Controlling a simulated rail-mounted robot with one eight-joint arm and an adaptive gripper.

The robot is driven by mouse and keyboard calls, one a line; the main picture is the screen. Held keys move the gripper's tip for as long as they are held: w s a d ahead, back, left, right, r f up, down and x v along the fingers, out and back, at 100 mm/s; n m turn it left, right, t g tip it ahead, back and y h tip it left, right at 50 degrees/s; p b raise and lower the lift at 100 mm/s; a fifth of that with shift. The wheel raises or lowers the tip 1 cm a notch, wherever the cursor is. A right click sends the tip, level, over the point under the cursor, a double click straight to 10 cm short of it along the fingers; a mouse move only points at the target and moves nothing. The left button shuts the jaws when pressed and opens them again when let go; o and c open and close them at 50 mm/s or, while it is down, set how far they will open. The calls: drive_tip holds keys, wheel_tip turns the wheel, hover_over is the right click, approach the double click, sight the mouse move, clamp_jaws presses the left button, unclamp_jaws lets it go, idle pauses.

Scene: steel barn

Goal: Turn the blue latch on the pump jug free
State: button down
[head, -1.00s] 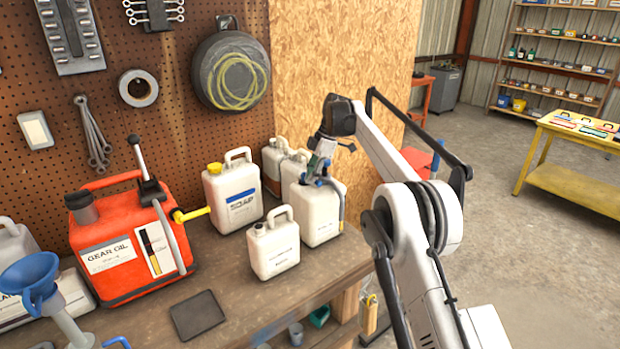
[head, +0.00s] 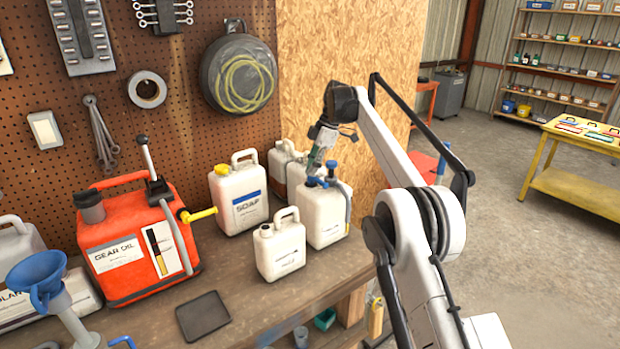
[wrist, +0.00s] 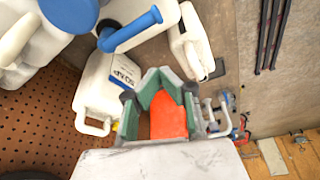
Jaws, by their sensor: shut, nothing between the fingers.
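The pump jug (head: 322,226) is white and stands upright on the bench, with a grey hose down its right side. Blue parts sit on its top: an upright knob (head: 331,166) and a lower blue piece (head: 314,182). I cannot tell for certain which is the latch. In the wrist view a blue lever-like bar (wrist: 132,31) and a large round blue part (wrist: 70,12) show at upper left. My gripper (head: 312,173) is shut and empty, tilted down just above the jug's top, left of the knob. Its green fingers also show in the wrist view (wrist: 160,78). Contact cannot be told.
A white soap jug (head: 240,198), a smaller white jug (head: 280,252) and a red gear oil can (head: 130,240) with a yellow spout stand close on the left. A dark flat tray (head: 203,316) lies in front. A chipboard panel (head: 325,60) rises behind.

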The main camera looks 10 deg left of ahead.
drive_tip(key=p+v, duration=0.6)
drive_tip(key=p, duration=0.1)
drive_tip(key=shift+w+a, duration=0.25)
drive_tip(key=shift+r, duration=0.1)
